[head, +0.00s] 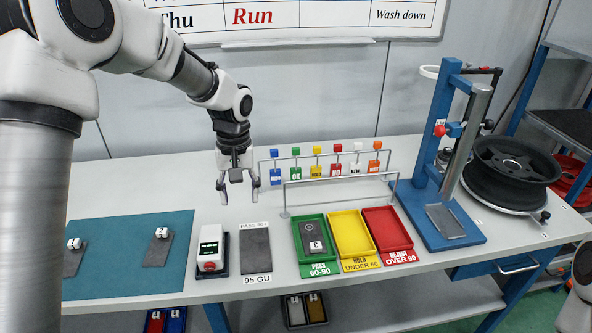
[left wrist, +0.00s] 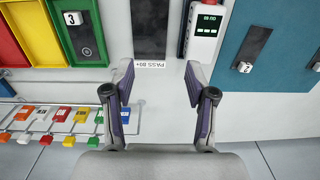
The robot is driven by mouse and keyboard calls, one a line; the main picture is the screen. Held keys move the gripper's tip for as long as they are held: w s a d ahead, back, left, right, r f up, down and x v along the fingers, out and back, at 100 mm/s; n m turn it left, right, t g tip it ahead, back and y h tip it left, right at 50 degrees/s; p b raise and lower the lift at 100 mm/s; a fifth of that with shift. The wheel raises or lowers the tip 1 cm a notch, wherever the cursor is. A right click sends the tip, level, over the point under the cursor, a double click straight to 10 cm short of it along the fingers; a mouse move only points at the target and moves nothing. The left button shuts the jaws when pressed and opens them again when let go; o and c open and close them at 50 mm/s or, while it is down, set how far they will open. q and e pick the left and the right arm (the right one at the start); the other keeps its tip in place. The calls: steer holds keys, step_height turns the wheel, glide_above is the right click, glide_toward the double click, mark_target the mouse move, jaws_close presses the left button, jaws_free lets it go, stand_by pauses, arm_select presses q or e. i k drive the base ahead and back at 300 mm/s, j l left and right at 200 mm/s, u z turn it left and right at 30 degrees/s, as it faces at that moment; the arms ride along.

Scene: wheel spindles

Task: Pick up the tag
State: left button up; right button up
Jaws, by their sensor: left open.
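Several coloured tags hang in a row on a wire rack (head: 341,181) at the back of the table: a blue tag (head: 275,177), green tag (head: 295,173), yellow tag (head: 316,171), red tag (head: 336,169), white tag (head: 355,168) and orange tag (head: 374,166). My left gripper (head: 239,192) is open and empty, pointing down over the table just left of the blue tag, apart from it. In the left wrist view the open fingers (left wrist: 160,80) frame bare table, with the tags at lower left. My right gripper is not in view.
A green tray (head: 301,256) holding a dark numbered part, a yellow tray (head: 337,222) and a red tray (head: 373,217) stand before the rack. A gauge (head: 210,245), dark pad (head: 256,250) and teal mat (head: 115,265) lie left. A blue press (head: 425,160) stands right.

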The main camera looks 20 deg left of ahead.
mark_target(296, 171)
steer(key=i, duration=1)
